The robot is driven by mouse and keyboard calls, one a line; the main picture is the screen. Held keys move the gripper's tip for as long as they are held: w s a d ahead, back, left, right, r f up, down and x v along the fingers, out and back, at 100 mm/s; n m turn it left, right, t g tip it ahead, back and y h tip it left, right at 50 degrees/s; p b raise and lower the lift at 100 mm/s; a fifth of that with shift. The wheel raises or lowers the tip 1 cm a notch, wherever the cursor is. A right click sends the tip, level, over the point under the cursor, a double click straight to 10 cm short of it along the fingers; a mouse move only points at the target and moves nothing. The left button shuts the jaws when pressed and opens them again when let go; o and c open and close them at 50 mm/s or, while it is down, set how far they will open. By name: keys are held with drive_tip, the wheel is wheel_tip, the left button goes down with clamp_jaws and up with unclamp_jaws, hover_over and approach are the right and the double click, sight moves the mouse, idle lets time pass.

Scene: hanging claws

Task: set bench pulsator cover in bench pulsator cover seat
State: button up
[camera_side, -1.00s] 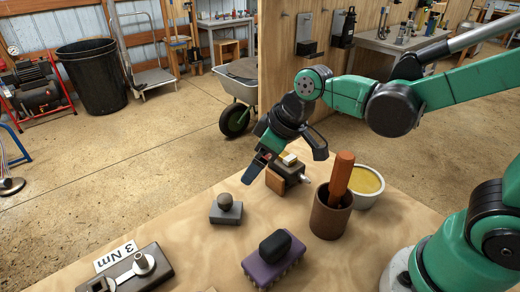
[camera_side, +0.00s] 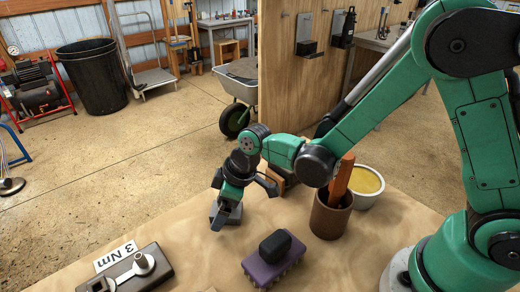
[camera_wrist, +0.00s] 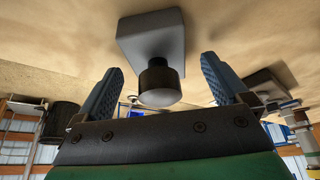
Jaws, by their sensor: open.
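A grey block (camera_side: 234,217) with a dark rounded knob stands on the bench, mostly hidden behind my gripper (camera_side: 222,217) in the side view. In the wrist view the grey block (camera_wrist: 150,35) and its dark cylindrical knob (camera_wrist: 159,82) lie ahead, with the knob between my two open blue fingers. I see no finger touching the knob. A brown block (camera_side: 291,180) stands behind my arm and is mostly hidden. The frames do not show clearly which piece is the pulsator cover and which is its seat.
A purple brush (camera_side: 272,272) with a black grip lies at front. A brown cup (camera_side: 329,219) with a wooden stick and a bowl (camera_side: 366,187) stand right. A torque fixture (camera_side: 152,277) marked 3 Nm is front left. Bench between fixture and brush is clear.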

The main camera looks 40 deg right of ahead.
drive_tip(key=shift+f, duration=0.2)
drive_tip(key=c, duration=1.3)
drive_tip(key=shift+r, duration=0.1)
drive_tip(key=shift+c, duration=0.2)
wheel_tip(320, 180, up, 20)
drive_tip(key=o, duration=0.7)
clamp_jaws()
drive_tip(key=d+r+m+t+h, duration=0.1)
drive_tip(key=d+m+h, duration=0.2)
drive_tip(key=d+m, duration=0.6)
drive_tip(key=s+d, duration=0.1)
drive_tip(key=d, duration=0.5)
drive_tip(key=shift+d, duration=0.25)
